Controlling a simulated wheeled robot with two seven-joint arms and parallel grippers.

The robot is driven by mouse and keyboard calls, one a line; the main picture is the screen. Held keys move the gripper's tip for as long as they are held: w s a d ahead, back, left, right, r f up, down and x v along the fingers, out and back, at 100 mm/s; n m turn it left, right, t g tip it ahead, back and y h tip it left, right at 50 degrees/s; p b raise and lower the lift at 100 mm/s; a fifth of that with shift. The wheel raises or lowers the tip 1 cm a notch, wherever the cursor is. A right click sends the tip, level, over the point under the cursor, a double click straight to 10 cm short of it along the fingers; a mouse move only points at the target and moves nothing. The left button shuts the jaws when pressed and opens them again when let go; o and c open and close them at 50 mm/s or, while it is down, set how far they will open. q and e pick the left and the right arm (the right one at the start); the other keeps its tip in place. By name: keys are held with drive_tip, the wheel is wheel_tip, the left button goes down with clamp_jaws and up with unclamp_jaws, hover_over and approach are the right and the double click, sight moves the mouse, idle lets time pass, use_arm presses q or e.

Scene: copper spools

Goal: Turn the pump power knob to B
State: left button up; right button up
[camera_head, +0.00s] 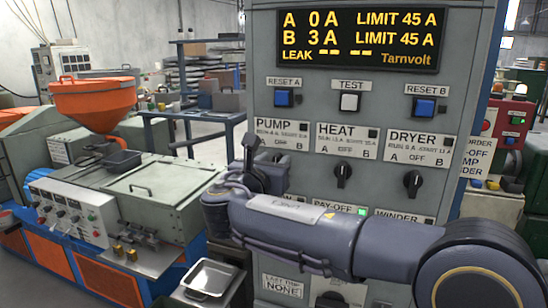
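The grey panel (385,105) faces me with a PUMP label plate (281,130) at its left, marked A, OFF and B. My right arm comes in from the right across the panel, and its gripper (256,165) is at the pump knob's place, just below that plate. The gripper and wrist hide the pump knob, so its pointing and any contact cannot be seen. The dark fingers are close together at this angle, and their opening is unclear. The display (357,38) reads A 0 A and B 3 A, both with limit 45 A. My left gripper is out of view.
The heat knob (343,175) and dryer knob (412,183) sit to the right of my gripper. Blue, white and blue buttons (350,102) line the panel above. My forearm covers much of the lower row. A machine with an orange hopper (92,97) stands left.

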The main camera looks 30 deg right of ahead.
drive_tip(key=shift+w+d, duration=0.3)
drive_tip(key=shift+d, duration=0.2)
drive_tip(key=shift+c, duration=0.2)
clamp_jaws()
drive_tip(key=shift+f, duration=0.1)
